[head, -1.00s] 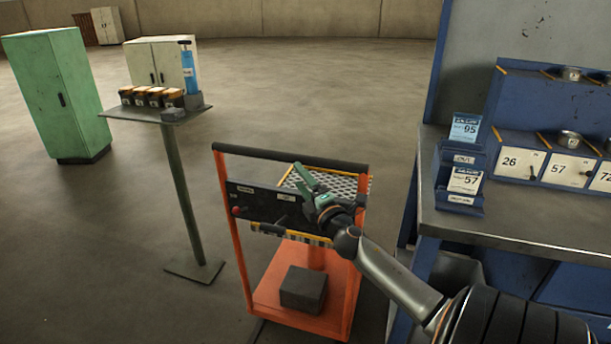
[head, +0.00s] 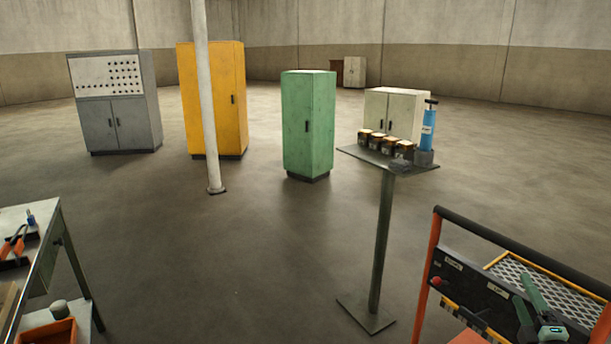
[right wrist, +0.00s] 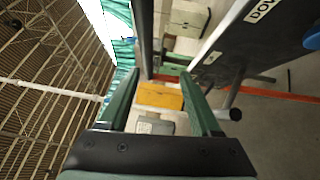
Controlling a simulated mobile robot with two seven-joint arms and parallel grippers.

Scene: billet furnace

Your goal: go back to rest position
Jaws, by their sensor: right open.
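My right gripper (head: 519,287) shows at the lower right of the head view, with green fingers spread apart. It appears in front of the orange cart's dark panel and mesh top. In the right wrist view its two green fingers (right wrist: 160,75) stand apart with nothing held between them. My left gripper is in neither view.
The orange cart (head: 425,285) with its dark handle bar (head: 520,250) is close around my right gripper. A workbench (head: 50,250) is at the left. The floor between is clear.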

